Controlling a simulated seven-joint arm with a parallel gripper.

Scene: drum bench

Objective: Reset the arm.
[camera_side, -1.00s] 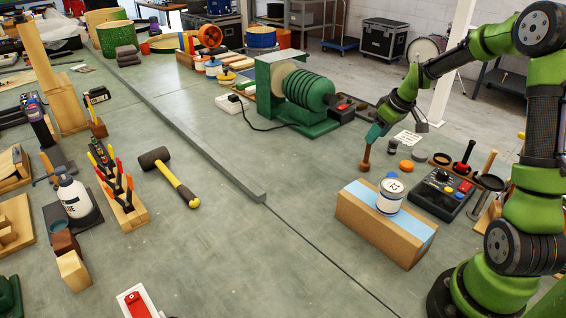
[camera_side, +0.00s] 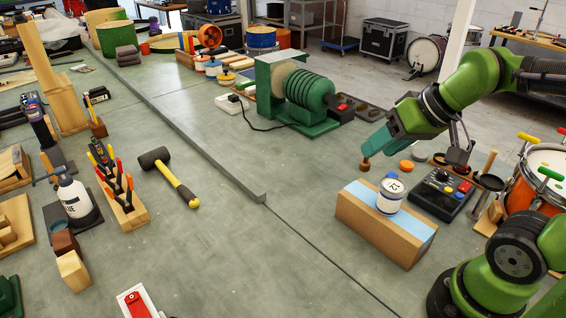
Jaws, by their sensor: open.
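My gripper (camera_side: 372,148) is at the right of the bench with teal fingers angled down to the left. It is open. Its fingers are just above and in front of a small wooden piece (camera_side: 365,163), whose upper part is hidden behind them. I cannot tell whether they touch it. My green and black arm reaches in from the upper right.
A cardboard box (camera_side: 377,235) with a white can (camera_side: 390,195) on it stands in front of my gripper. A black control box (camera_side: 441,193) and an orange drum (camera_side: 540,180) are to the right. A green motor (camera_side: 305,90) stands behind left. A mallet (camera_side: 170,178) lies in the open left area.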

